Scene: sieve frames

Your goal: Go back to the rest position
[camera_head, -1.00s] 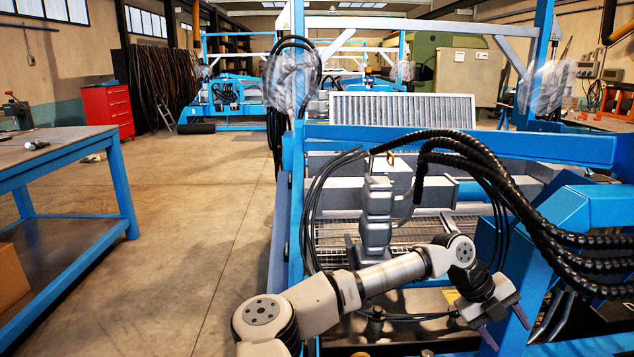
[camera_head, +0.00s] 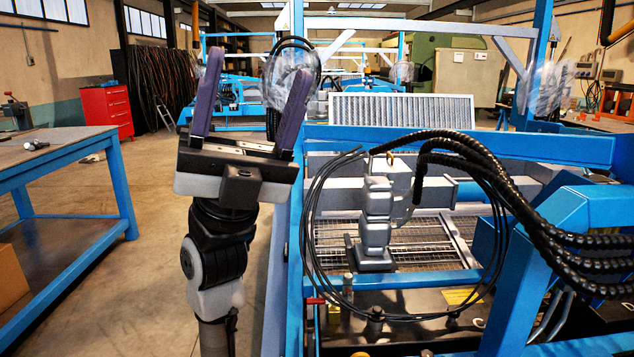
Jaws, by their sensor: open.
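My gripper (camera_head: 252,92) is raised upright left of the middle of the picture. Its two purple-grey fingers point up and stand wide apart, with nothing between them. My arm rises from the bottom edge below it. The gripper appears in front of the blue post of the machine frame and covers part of the floor and the far machine behind it.
A blue machine frame (camera_head: 460,143) with a mesh bed and thick black hoses (camera_head: 500,185) fills the right side. A blue workbench (camera_head: 68,160) stands at left. A red cabinet (camera_head: 107,110) is behind it. Concrete floor (camera_head: 150,240) lies open between bench and machine.

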